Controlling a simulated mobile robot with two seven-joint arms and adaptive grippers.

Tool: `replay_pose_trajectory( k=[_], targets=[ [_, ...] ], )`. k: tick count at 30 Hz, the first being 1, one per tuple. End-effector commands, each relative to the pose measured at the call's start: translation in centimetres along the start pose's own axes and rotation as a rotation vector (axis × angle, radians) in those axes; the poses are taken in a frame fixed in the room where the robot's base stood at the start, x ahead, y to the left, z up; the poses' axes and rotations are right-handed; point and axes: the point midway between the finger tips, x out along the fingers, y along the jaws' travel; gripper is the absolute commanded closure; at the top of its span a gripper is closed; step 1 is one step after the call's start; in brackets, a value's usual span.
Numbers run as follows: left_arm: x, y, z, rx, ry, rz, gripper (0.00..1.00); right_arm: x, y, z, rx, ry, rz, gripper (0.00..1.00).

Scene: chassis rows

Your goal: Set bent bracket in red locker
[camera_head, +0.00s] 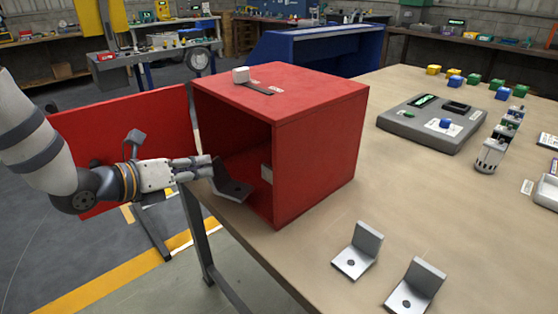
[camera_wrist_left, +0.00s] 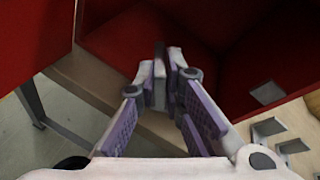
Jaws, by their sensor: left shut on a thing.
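The red locker (camera_head: 318,150) stands on the table with its open front facing left and its red door (camera_head: 120,150) swung out to the left. My left gripper (camera_head: 206,168) is at the opening, shut on a dark bent bracket (camera_head: 231,186). The bracket is at the locker's mouth, near its floor; I cannot tell if it touches. In the left wrist view, the fingers close on the bracket's thin edge (camera_wrist_left: 160,82), with red locker walls (camera_wrist_left: 130,40) beyond. Two grey bent brackets lie on the table, one nearer the locker (camera_head: 357,250) and one further right (camera_head: 416,285). My right gripper is not seen.
A small light grey block (camera_head: 266,173) shows inside the locker. A grey device (camera_head: 433,122) and several small coloured blocks lie to the right. The table (camera_head: 300,235) is clear between locker and loose brackets.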

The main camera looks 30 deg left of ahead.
Motion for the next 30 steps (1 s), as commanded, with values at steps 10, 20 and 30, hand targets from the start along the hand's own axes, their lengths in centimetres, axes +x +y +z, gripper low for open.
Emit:
replay_pose_trajectory(
  k=[10, 20, 30],
  targets=[
    [7.9, -0.6, 2.3, 0.0, 0.0, 0.015, 1.0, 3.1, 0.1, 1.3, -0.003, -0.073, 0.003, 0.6],
    [15.7, -2.3, 5.3, -0.004, -0.006, 0.012, 1.0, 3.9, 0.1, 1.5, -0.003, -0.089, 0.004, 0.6],
    [18.1, -0.9, 2.9, -0.006, -0.004, 0.012, 1.0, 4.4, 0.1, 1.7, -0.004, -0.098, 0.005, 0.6]
  ],
)
